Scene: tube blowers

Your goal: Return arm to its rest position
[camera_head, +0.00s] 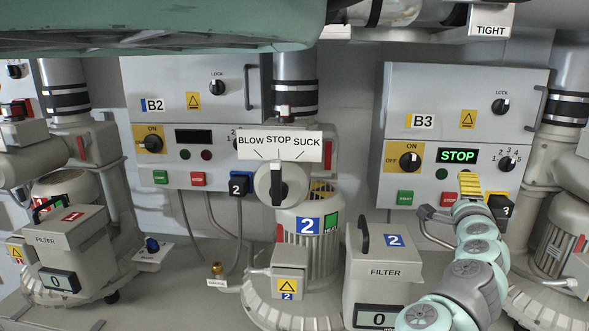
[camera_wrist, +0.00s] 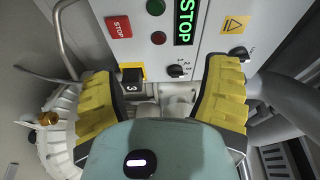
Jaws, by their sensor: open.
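My arm, with teal joints and grey links, rises from the bottom edge at the right in the head view. My gripper (camera_head: 469,186) is at its far end, below the STOP display (camera_head: 457,156) of the B3 panel (camera_head: 440,95). In the wrist view my gripper (camera_wrist: 160,85) has its two yellow fingers wide apart, with nothing between the tips. The B3 panel face, with its lit green STOP display (camera_wrist: 186,20) and red STOP button (camera_wrist: 118,27), is ahead of the fingers. A black connector marked 3 (camera_wrist: 132,78) shows beyond the left finger.
The filter box marked 2 (camera_head: 380,268) stands left of my arm. Blower 2 has a BLOW/STOP/SUCK selector (camera_head: 278,185) pointing up at STOP. The B2 panel (camera_head: 190,80) is behind it. Another filter box (camera_head: 65,235) is at the left. Bare floor (camera_head: 180,300) shows between the units.

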